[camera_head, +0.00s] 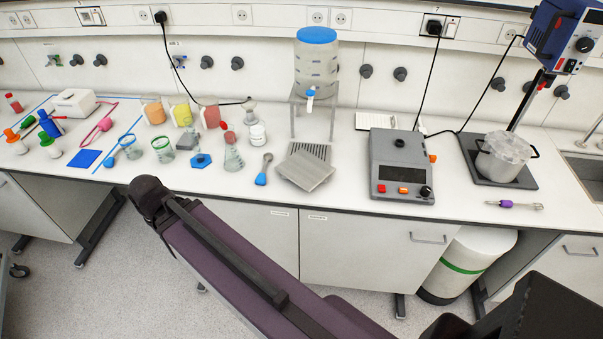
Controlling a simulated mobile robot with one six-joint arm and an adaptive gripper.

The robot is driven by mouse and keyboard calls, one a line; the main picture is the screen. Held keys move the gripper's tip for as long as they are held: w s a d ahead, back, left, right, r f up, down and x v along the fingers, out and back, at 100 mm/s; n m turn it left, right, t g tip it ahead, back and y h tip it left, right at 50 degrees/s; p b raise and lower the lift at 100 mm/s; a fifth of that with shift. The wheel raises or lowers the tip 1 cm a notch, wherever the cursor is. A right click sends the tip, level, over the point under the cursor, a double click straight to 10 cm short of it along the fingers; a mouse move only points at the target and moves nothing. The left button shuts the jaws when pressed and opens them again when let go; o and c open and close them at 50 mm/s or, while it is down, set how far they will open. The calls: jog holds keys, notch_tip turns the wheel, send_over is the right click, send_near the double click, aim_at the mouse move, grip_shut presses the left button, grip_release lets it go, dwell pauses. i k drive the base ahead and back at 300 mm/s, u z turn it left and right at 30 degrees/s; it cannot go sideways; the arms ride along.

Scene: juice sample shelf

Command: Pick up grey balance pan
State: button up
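A flat grey square plate (307,172), which looks like the grey balance pan, lies on the white bench near its front edge, at the middle of the head view. It partly overlaps a ribbed dark grey grate (313,150) behind it. I cannot tell for certain that this plate is the balance pan. My arm's purple link crosses the lower middle of the view, in front of the bench. My gripper is not in view, so I cannot see what it holds.
A dispenser tank (316,63) on a stand (292,99) is behind. Bench room is clear right of the plate.

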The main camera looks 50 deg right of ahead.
aim_at(307, 171)
jog(key=u, duration=0.05)
jog(key=k, duration=1.95)
jog(key=z, duration=0.85)
jog(key=i, duration=1.05)
jog(key=u, duration=0.05)
